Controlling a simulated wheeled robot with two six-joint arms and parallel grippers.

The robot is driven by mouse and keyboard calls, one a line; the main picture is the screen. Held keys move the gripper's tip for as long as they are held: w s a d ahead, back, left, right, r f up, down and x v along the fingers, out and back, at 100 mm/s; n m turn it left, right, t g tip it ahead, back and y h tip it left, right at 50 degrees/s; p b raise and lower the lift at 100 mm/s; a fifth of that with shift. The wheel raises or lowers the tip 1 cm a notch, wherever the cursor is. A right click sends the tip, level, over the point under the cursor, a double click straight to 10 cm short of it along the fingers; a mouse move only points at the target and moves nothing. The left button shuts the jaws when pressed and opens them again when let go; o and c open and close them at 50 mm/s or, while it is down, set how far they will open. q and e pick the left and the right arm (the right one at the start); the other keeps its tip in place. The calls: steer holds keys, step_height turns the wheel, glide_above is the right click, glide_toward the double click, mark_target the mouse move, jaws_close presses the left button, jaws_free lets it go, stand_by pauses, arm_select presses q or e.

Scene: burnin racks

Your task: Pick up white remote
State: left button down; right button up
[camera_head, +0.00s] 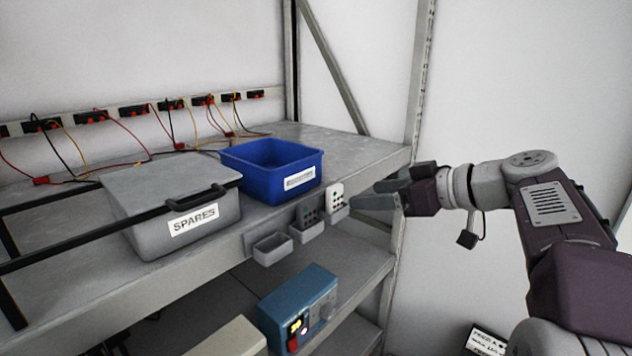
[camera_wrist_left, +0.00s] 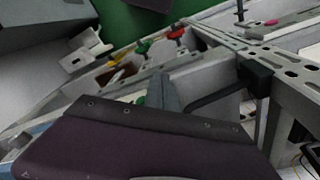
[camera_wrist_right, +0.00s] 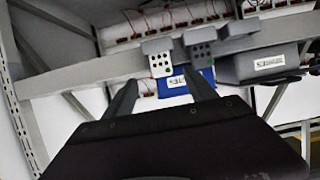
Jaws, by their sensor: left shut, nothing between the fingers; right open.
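The white remote (camera_head: 336,192) with dark buttons stands upright in the rightmost small grey holder on the shelf's front edge. It also shows in the right wrist view (camera_wrist_right: 160,66), between the two fingers. My right gripper (camera_head: 369,196) is open and empty, just right of the remote, with its fingertips pointing at it. The same open fingers show in the right wrist view (camera_wrist_right: 160,80), apart from the remote. My left gripper (camera_wrist_left: 159,90) is out of the head view; its fingers are shut and empty in the left wrist view.
A grey remote (camera_head: 309,214) stands in the middle holder, beside the white one. The left holder (camera_head: 272,248) looks empty. A blue bin (camera_head: 240,168) and a grey SPARES box (camera_head: 132,205) sit on the shelf behind. A blue instrument (camera_head: 290,298) is on the lower shelf.

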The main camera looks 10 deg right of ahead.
mark_target(338, 198)
steer(key=x, duration=0.4)
steer(key=shift+f+p, duration=0.15)
steer(key=shift+p, duration=0.2)
steer(key=p+x, duration=0.2)
steer(key=x, duration=0.2)
steer(key=shift+s+a, duration=0.15)
steer(key=shift+w+a+f, duration=0.15)
steer(key=shift+w+f, duration=0.05)
steer(key=shift+w, duration=0.2)
steer(key=c, duration=1)
steer(key=shift+s, duration=0.1)
jaws_close()
arm_select(q)
steer(key=r, duration=0.3)
steer(key=shift+s+d, duration=0.1)
steer(key=shift+s, duration=0.1)
arm_select(e)
steer(key=shift+r, duration=0.1)
